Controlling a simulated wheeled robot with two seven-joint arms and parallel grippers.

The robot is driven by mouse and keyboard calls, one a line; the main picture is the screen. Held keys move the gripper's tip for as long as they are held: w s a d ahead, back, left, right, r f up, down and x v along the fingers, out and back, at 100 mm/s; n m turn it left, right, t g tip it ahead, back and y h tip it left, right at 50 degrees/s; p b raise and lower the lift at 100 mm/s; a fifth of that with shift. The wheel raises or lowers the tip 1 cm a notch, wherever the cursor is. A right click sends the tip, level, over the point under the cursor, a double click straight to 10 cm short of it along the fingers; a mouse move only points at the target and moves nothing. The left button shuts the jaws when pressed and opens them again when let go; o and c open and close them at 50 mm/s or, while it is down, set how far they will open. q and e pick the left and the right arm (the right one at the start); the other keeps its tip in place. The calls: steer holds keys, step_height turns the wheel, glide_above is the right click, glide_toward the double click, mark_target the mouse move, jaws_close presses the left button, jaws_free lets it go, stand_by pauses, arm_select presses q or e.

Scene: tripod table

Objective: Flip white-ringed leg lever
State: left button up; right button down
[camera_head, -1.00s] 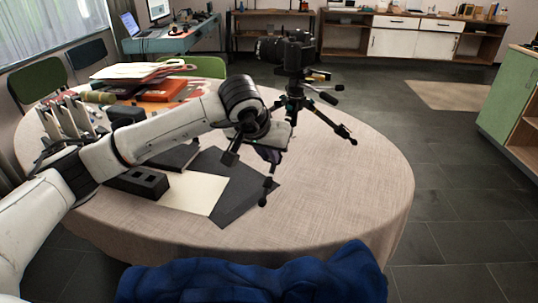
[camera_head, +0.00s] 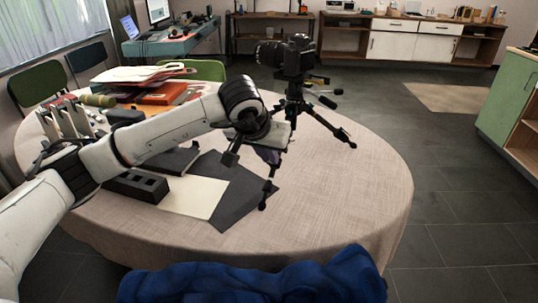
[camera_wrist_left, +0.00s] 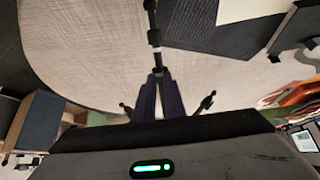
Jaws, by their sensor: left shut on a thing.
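A black tripod (camera_head: 293,108) with a black camera (camera_head: 285,55) on top stands on the round table (camera_head: 340,200). One leg reaches right to a foot (camera_head: 352,145); the front leg (camera_head: 268,190) comes down near the dark sheet. My left gripper (camera_head: 268,153) reaches in from the left and is shut at the upper part of the front leg. In the left wrist view, its fingers (camera_wrist_left: 158,96) close around the leg (camera_wrist_left: 154,38). My right gripper is out of view.
A dark sheet (camera_head: 243,197) and a cream sheet (camera_head: 193,196) lie under the arm. A black block with holes (camera_head: 136,184), an orange box (camera_head: 163,94) and papers (camera_head: 135,74) are on the left. The table's right side is clear. Blue cloth (camera_head: 260,278) is at the front.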

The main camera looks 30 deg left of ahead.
arm_select(q)
steer(key=shift+w+r, duration=0.15)
steer(key=shift+r, duration=0.1)
steer(key=shift+w+r, duration=0.15)
steer(key=shift+w+r+p, duration=0.15)
steer(key=shift+r+p, duration=0.05)
steer(key=shift+p, duration=0.15)
steer(key=shift+w+a+r, duration=0.1)
steer(key=shift+w, duration=0.05)
stand_by(0.5)
steer(key=shift+w+r, duration=0.1)
steer(key=shift+w, duration=0.1)
jaws_close()
jaws_free()
